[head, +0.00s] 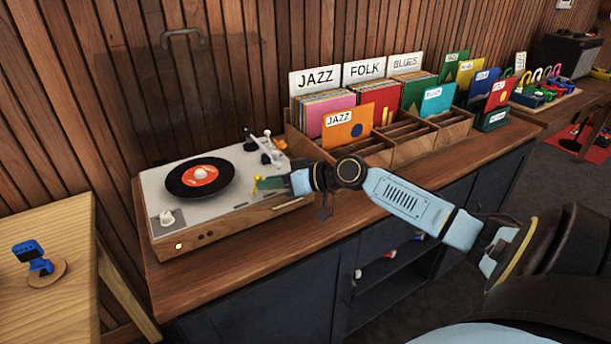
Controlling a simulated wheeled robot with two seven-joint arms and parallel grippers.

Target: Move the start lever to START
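A turntable (218,208) with a grey top and wooden sides stands on the sideboard. A black record with a red label (200,178) lies on it. My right gripper (270,183) reaches in from the right to the front right of the turntable's top. A small yellow piece (257,181), maybe the start lever, shows at its fingertips; I cannot tell whether they touch it. The fingers are too small to show whether they are open or shut. A pale knob (168,217) sits on a dark plate at the front left corner. No START marking is legible. My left gripper is out of view.
The tonearm (268,146) stands behind my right gripper. Wooden record bins (400,151) with JAZZ, FOLK and BLUES signs stand to the right. A wooden table (58,295) with a small blue device (34,256) is at the left. The sideboard's front strip (290,232) is clear.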

